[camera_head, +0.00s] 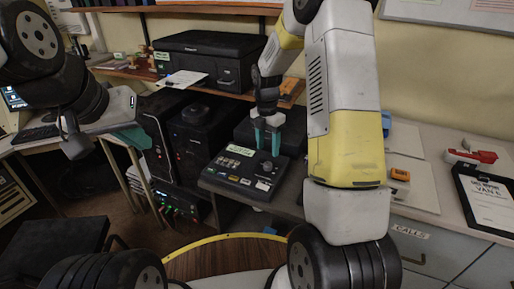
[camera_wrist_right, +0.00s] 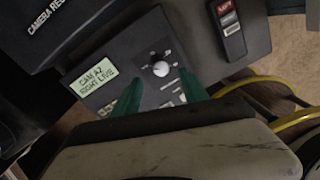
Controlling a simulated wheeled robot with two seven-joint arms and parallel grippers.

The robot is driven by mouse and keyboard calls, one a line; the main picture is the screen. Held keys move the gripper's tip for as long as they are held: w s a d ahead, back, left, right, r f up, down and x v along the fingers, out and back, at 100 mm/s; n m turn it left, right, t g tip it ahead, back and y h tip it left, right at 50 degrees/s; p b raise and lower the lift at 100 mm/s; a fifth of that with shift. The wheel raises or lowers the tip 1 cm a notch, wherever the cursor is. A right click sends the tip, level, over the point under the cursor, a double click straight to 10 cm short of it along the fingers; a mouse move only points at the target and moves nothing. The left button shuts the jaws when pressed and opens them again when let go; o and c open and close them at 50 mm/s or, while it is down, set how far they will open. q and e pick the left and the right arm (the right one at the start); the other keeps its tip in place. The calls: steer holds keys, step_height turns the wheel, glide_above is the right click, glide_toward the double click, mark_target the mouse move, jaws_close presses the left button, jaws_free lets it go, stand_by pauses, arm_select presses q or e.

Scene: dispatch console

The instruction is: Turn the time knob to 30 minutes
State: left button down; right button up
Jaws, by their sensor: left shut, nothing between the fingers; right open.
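The dark control console (camera_head: 225,178) lies on the desk at the middle of the head view. Its round knob (camera_head: 266,167) is near its right side. In the right wrist view the knob (camera_wrist_right: 160,68) has a pale cap, with small marks around it on the panel. My right gripper (camera_head: 267,140) points down above the console, open. In the wrist view the knob appears between its teal fingertips (camera_wrist_right: 160,76), with no visible contact; the height gap is unclear. The knob's pointer and scale text are too small to read. My left gripper (camera_head: 132,138) is shut and empty, left of the console.
A black printer (camera_head: 208,60) stands on the shelf behind. A clipboard (camera_head: 488,198) and red stapler-like item (camera_head: 471,155) lie at right.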

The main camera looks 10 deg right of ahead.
mark_target(268, 163)
step_height(268, 163, down, 7)
steer(key=shift+s+d+r, duration=0.1)
steer(key=shift+s+d, duration=0.05)
jaws_close()
stand_by(0.4)
